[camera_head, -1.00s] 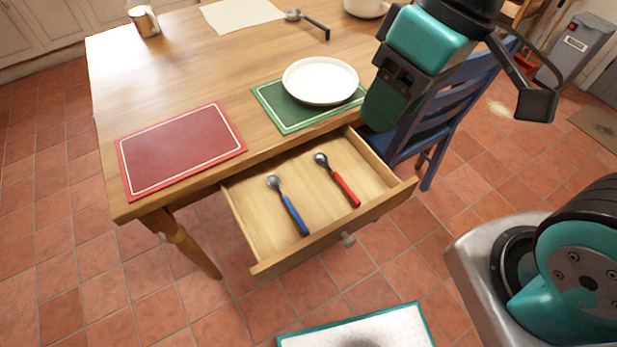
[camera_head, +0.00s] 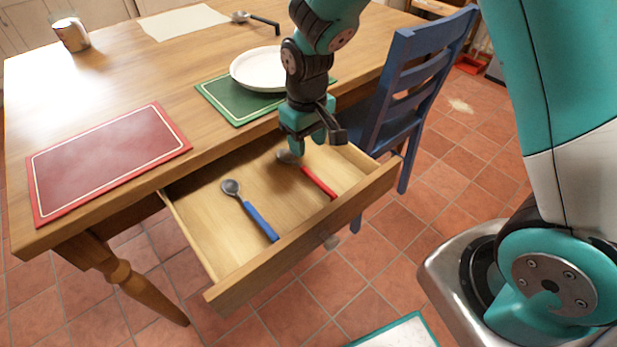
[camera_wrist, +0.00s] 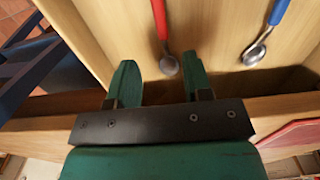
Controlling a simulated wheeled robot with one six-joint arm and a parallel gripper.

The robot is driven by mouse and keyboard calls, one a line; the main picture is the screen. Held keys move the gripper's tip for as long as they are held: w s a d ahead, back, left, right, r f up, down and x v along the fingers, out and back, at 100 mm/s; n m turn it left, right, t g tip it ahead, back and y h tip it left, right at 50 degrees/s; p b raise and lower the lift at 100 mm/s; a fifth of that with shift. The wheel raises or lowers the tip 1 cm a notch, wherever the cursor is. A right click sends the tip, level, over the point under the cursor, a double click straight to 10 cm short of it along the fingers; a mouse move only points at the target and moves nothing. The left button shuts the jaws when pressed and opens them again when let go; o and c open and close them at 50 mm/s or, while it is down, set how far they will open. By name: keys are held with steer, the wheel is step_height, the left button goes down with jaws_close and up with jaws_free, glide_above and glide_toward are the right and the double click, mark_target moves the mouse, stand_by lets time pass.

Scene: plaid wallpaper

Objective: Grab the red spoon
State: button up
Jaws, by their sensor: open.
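The red spoon (camera_head: 319,182) lies in the open drawer, its metal bowl (camera_head: 289,157) towards the table and its red handle towards the drawer front. In the wrist view its red handle (camera_wrist: 160,18) and bowl (camera_wrist: 169,65) show just beyond the fingers. My gripper (camera_head: 312,150) is over the drawer, close to the bowl end of the red spoon and partly in front of it. In the wrist view the two green fingers (camera_wrist: 158,82) are apart with nothing between them. The bowl sits ahead of the gap, nearer the right finger.
A blue spoon (camera_head: 251,212) lies left of the red one in the drawer (camera_head: 215,250). The table edge borders the drawer's back. A blue chair (camera_head: 405,95) stands close on the right. A white plate (camera_head: 259,70) and red mat (camera_head: 105,155) are on the table.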

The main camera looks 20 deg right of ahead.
mark_target(307, 171)
step_height(307, 171, down, 8)
steer(key=shift+s+a+f+b, duration=0.1)
steer(key=shift+f+b, duration=0.1)
steer(key=shift+b, duration=0.55)
jaws_close()
